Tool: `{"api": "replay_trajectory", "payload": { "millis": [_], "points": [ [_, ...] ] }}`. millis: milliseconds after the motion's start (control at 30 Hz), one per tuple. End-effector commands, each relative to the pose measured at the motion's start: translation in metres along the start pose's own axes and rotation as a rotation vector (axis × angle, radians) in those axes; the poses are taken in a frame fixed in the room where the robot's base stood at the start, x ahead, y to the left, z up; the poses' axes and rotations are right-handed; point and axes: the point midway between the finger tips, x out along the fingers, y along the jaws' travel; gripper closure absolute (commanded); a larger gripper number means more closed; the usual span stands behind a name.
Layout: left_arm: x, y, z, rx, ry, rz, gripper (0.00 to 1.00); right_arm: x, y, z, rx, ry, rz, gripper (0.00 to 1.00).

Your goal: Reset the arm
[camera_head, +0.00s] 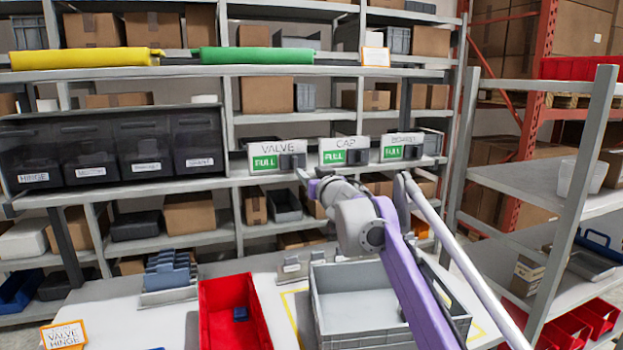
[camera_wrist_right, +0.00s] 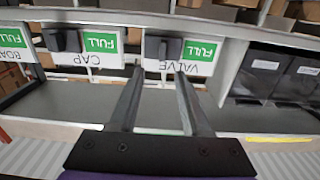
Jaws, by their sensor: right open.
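My right arm reaches from the lower right toward the shelf, and its right gripper (camera_head: 306,180) is small and partly hidden by the wrist in the head view. In the right wrist view, which is upside down, the right gripper (camera_wrist_right: 160,75) is open and empty. Its two fingers point at the VALVE dispenser (camera_head: 277,156), which also shows in the wrist view (camera_wrist_right: 180,50). Whether they touch it I cannot tell. The CAP dispenser (camera_head: 344,151) and the BOARD dispenser (camera_head: 401,147) stand to the right, each with a green FULL label. My left gripper is not in view.
A red bin (camera_head: 213,322) with a small blue piece (camera_head: 240,314) and a grey crate (camera_head: 327,316) sit on the front table. A VALVE HINGE card (camera_head: 63,335) stands at left. Dark drawers (camera_head: 144,149) line the shelf's left. A metal rack (camera_head: 568,235) stands at right.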

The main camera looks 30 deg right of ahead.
Motion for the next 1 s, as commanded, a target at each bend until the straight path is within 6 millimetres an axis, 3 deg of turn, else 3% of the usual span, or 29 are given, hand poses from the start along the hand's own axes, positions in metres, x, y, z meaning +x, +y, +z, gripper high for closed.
{"api": "replay_trajectory", "payload": {
  "millis": [767,867,1000],
  "points": [
    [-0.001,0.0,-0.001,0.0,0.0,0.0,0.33,-0.015,-0.004,0.007,0.0,-0.018,0.02,0.53],
    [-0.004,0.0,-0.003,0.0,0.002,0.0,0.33,-0.035,-0.015,0.029,0.002,-0.076,0.068,0.53],
    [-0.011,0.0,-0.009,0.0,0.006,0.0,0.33,-0.095,-0.039,0.099,-0.005,-0.254,0.138,0.53]
  ]
}}
